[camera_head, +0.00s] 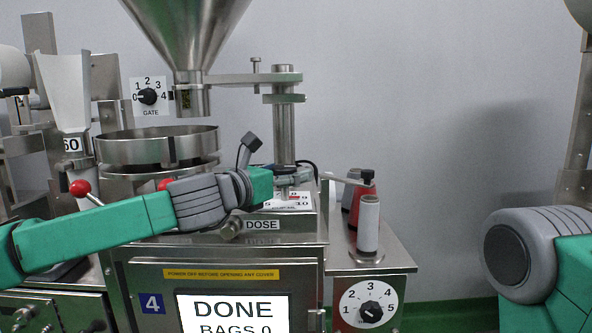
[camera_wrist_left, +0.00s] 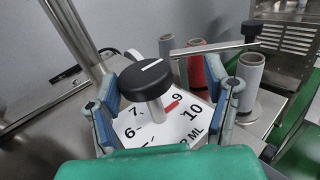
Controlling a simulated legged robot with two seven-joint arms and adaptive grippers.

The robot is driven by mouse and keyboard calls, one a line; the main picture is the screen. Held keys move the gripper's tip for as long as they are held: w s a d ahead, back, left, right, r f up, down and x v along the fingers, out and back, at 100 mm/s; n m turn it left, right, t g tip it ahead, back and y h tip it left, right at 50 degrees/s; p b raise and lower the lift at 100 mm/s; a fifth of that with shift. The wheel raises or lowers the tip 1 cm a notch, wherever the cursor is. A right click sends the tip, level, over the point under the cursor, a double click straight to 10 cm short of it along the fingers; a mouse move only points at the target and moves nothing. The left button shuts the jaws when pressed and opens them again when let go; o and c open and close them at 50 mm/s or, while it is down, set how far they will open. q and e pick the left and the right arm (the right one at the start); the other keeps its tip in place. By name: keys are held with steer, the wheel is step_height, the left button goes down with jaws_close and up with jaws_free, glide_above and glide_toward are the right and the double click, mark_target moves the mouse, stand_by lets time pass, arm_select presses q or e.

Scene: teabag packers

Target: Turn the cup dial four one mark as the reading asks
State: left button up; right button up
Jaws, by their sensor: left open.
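The cup dial is a round black knob (camera_wrist_left: 142,75) on a metal stem, with a white line on top slanting up to the right in the left wrist view. Its white scale plate (camera_wrist_left: 160,125) shows 6, 7, 9, 10 and ML, with a red mark beside 9; the knob hides part of it. The plate (camera_head: 288,204) also shows in the head view, above a DOSE label. My left gripper (camera_wrist_left: 172,92) is open, with its blue-padded fingers on either side of the knob and a visible gap at the right. My right gripper is out of view.
Machine four's screen (camera_head: 232,312) reads DONE and BAGS 0. A GATE dial (camera_head: 148,97) is on the wall side, and a numbered dial (camera_head: 369,309) is low on the right. A red-topped lever (camera_head: 81,188), a steel hopper (camera_head: 190,35) and a white roll (camera_head: 368,225) stand nearby.

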mark_target(275, 166)
arm_select(q)
steer(key=shift+w+a, duration=1)
steer(key=shift+a, duration=0.2)
steer(key=d, duration=0.3)
steer(key=shift+w+d, duration=0.15)
steer(key=c, duration=0.7)
steer(key=shift+d, duration=0.1)
steer(key=c, duration=0.6)
steer(key=shift+o, duration=0.2)
steer(key=shift+w+a+f, duration=0.15)
steer(key=shift+a+f, duration=0.1)
steer(key=shift+a, duration=0.35)
steer(key=shift+o, duration=0.2)
steer(key=shift+s+r, duration=0.15)
steer(key=shift+s, duration=0.05)
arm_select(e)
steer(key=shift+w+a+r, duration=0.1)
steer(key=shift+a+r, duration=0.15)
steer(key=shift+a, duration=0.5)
